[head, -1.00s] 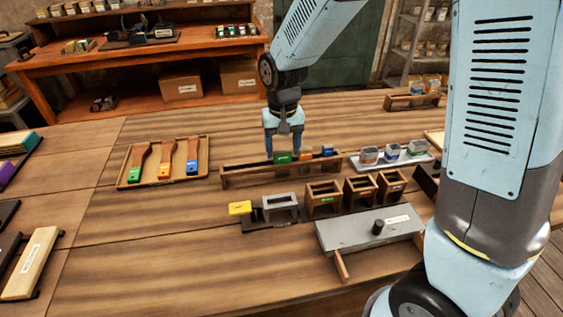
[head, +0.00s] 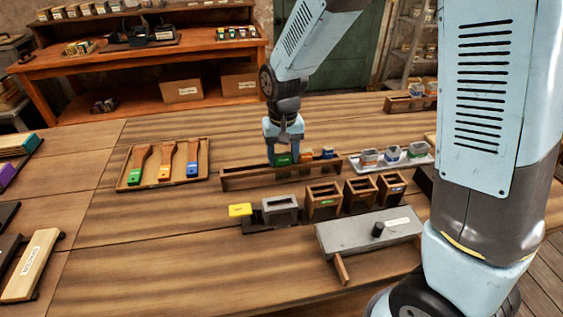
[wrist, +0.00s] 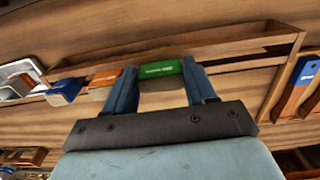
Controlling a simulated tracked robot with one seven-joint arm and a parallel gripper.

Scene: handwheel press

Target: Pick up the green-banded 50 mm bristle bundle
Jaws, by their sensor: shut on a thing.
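The green-banded bristle bundle (head: 284,159) is at the left of the row of bundles in the long wooden rack (head: 240,182). In the wrist view its green band (wrist: 161,69) shows between my two fingers, with pale bristles below it. My gripper (head: 284,157) is shut on this bundle, one finger on each side, and points down from above. The bundle is still at the rack; whether it touches the rack floor is hidden. An orange-banded bundle (wrist: 104,78) and a blue-banded bundle (wrist: 64,91) stand beside it, apart from my fingers.
A tray (head: 122,184) with three brushes lies left of the rack. Wooden cups (head: 324,200) and a grey holder (head: 281,210) stand in front. A white tray (head: 380,168) with three small containers is to the right.

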